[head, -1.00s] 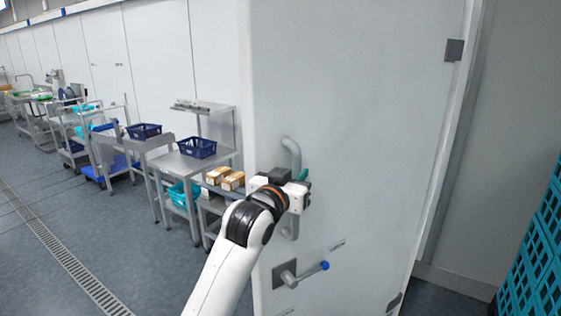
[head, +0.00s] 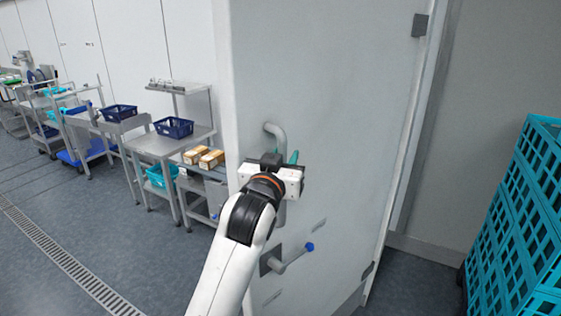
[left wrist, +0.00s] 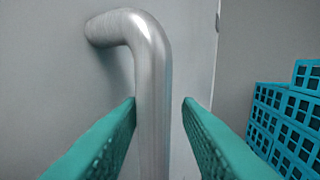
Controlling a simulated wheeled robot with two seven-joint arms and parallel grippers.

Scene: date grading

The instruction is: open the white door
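The white door (head: 345,120) fills the middle of the head view, hinges on its right side and a pale vertical edge on its left. How far it stands ajar is hard to tell. Its grey bar handle (head: 276,132) is partly hidden by my left gripper (head: 287,157). In the left wrist view the bent handle (left wrist: 153,80) stands between the two teal fingers. The left finger is at or very near the bar; a gap shows on the right, so the gripper is open around it. My right gripper is out of view.
A lever with a blue tip (head: 309,247) sticks out below the handle. Stacked teal crates (head: 500,235) stand at the right. Steel tables (head: 160,145) with blue baskets (head: 174,127) and carts line the left. The floor (head: 100,235) at left is clear, with a drain grate (head: 65,262).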

